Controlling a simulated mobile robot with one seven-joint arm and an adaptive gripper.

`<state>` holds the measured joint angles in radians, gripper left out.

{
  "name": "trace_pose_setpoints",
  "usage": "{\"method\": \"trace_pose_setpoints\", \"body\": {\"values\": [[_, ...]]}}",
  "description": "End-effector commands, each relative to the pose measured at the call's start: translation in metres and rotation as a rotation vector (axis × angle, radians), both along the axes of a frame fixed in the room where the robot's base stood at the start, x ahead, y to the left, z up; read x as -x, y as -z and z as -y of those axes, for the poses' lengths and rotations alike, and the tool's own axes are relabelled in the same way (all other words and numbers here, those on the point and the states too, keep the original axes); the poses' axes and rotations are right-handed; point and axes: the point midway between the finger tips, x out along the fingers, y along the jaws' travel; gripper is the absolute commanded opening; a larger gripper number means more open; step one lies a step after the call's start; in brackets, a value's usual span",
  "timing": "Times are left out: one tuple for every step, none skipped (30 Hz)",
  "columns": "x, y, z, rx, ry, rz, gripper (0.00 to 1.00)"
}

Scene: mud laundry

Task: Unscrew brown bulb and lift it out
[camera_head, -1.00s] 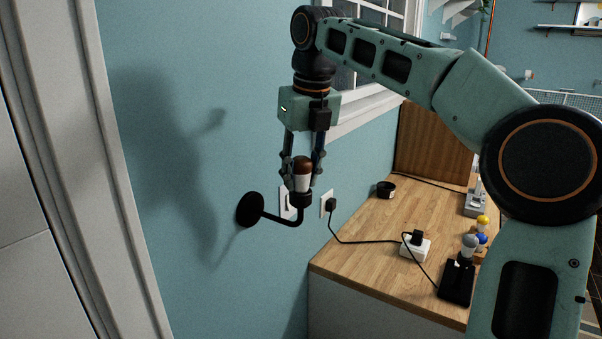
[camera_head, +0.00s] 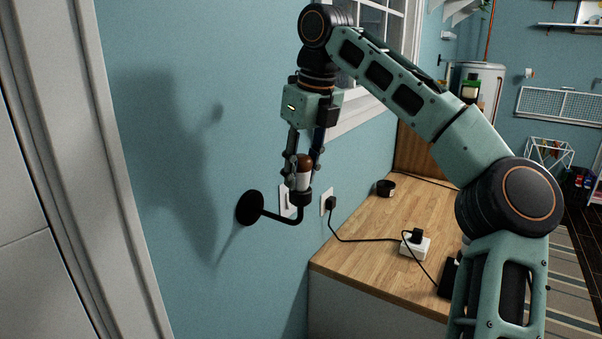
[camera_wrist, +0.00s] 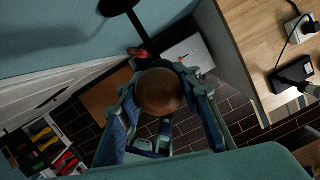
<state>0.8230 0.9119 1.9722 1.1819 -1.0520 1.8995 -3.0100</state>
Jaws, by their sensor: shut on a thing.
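The brown bulb (camera_head: 304,162) has a brown dome and a white lower body. It stands upright at the black socket (camera_head: 301,197) on the end of the curved arm of a black wall lamp (camera_head: 250,208). My gripper (camera_head: 303,174) points down from above and is shut on the bulb, one finger on each side. In the wrist view the brown dome (camera_wrist: 161,92) fills the space between my fingers and hides the socket below it. I cannot tell how far the bulb's base is seated in the socket.
A wooden counter (camera_head: 360,240) stands to the right, with a white adapter (camera_head: 415,247), a black cable and a black round container (camera_head: 385,188). A switch (camera_head: 287,202) and an outlet (camera_head: 327,202) are on the blue wall close behind the lamp. A door frame (camera_head: 100,150) is at the left.

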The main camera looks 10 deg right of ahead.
Motion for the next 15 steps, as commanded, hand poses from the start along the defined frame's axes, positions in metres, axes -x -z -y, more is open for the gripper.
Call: {"method": "trace_pose_setpoints", "body": {"values": [[0.0003,0.0010,-0.0005,-0.003,-0.007,-0.003,0.05],[0.0001,0.0008,-0.0002,-0.002,-0.008,-0.002,0.05],[0.0001,0.0007,0.0001,-0.001,-0.008,-0.001,0.05],[0.0001,0.0006,0.0002,-0.001,-0.008,-0.001,0.05],[0.0001,0.0005,0.0003,-0.001,-0.007,-0.002,0.05],[0.0000,0.0005,0.0004,0.000,-0.007,-0.001,0.05],[0.0001,0.0004,0.0004,0.000,-0.007,0.000,0.05],[0.0000,0.0003,0.0003,-0.001,-0.006,0.000,0.05],[-0.0001,0.0002,0.0004,-0.001,-0.006,0.000,0.31],[-0.0001,0.0002,0.0004,-0.001,-0.006,0.000,0.35],[-0.0001,0.0002,0.0004,-0.001,-0.006,0.000,0.38],[-0.0002,0.0001,0.0003,-0.001,-0.006,0.000,0.42],[-0.0002,0.0000,0.0004,-0.001,-0.006,0.001,0.46],[-0.0002,0.0000,0.0004,-0.001,-0.005,0.000,0.49],[-0.0004,-0.0001,0.0005,-0.001,-0.005,0.000,0.53]]}}
